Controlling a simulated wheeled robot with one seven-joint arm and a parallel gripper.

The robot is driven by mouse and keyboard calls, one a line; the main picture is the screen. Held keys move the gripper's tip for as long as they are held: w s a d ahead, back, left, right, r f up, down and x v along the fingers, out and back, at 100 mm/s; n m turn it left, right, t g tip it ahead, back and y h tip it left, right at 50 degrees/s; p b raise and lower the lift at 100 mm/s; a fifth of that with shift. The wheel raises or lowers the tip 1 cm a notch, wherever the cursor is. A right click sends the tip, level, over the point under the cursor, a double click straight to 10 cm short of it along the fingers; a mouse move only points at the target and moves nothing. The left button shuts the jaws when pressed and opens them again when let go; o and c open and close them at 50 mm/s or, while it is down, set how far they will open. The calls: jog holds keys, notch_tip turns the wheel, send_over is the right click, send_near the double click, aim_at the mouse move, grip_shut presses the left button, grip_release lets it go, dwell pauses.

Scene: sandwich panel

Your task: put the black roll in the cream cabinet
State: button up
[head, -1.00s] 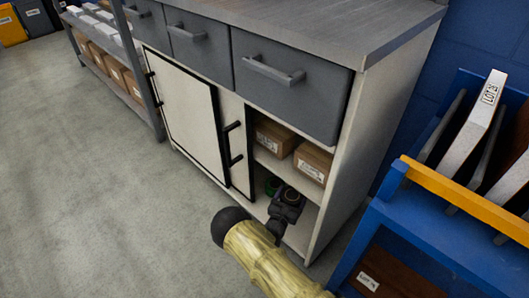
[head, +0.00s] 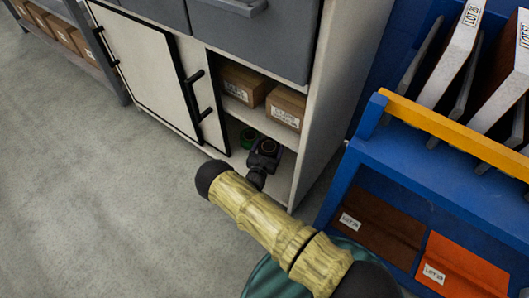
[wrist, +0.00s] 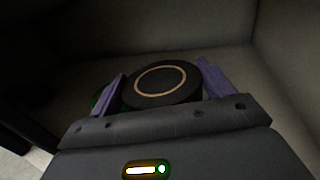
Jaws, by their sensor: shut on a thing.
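The black roll (wrist: 163,84), a flat disc with a tan ring on top, sits between the two purple fingers of my gripper (wrist: 165,85) in the wrist view. My gripper is shut on it. In the head view my gripper (head: 264,150) reaches into the open lower compartment of the cream cabinet (head: 336,80), beneath the shelf. The roll shows small there, its ring just visible. I cannot tell whether the roll touches the cabinet floor. A green roll (head: 247,138) stands on the lower level just left of my gripper; its edge shows behind the left finger in the wrist view.
Two cardboard boxes (head: 286,107) stand on the shelf above my gripper. The cabinet's door panels with black handles (head: 196,92) are to the left. A blue rack (head: 400,165) with panels stands close on the right. Open grey floor lies at left.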

jog(key=shift+f, duration=0.45)
jog(key=shift+f, duration=0.1)
jog(key=shift+f+b, duration=1.3)
jog(key=shift+f, duration=0.45)
jog(key=shift+f, duration=0.2)
